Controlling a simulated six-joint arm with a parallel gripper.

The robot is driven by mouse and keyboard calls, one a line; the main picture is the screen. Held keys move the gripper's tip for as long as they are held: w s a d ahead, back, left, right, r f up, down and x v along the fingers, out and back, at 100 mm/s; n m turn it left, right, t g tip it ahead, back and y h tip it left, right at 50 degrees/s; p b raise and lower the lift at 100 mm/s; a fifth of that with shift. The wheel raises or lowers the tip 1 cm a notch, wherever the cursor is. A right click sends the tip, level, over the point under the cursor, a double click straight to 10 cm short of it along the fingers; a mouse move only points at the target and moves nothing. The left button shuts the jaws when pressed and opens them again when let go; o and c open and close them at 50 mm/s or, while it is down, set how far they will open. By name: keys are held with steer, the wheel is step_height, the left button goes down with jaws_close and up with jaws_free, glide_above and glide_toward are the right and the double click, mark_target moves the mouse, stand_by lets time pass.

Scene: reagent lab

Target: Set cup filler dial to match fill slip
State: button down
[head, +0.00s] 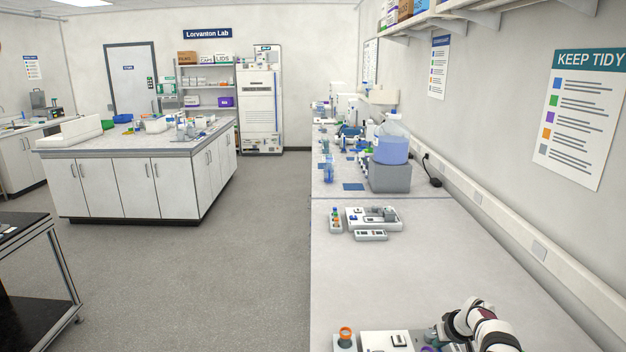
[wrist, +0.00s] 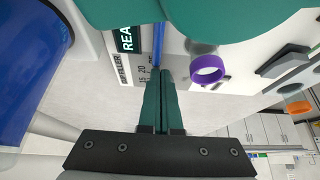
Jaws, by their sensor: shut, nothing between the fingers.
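In the wrist view, my gripper (wrist: 159,75) is shut and empty, its two green fingers together. Past the fingertips is a white panel with the label "FILLER" (wrist: 124,70) and scale numbers that look like 15 and 20. A thin blue bar (wrist: 158,44) shows just beyond the fingertips; I cannot tell whether they touch it or whether it belongs to the dial. A large teal shape (wrist: 215,14) covers the top and hides part of the panel. The dial's setting cannot be read. I cannot make out the fill slip in either view.
A purple ring (wrist: 208,70) and an orange ring (wrist: 298,107) are to the right in the wrist view. A blue body (wrist: 35,62) fills its left side. In the head view, the bench (head: 440,265) is clear between the front equipment and a white tray (head: 374,218).

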steer(key=shift+w, duration=0.25)
steer(key=shift+a, duration=0.45)
stand_by(0.3)
steer(key=shift+s, duration=0.35)
steer(key=shift+s+r, duration=0.1)
steer(key=shift+r, duration=2.9)
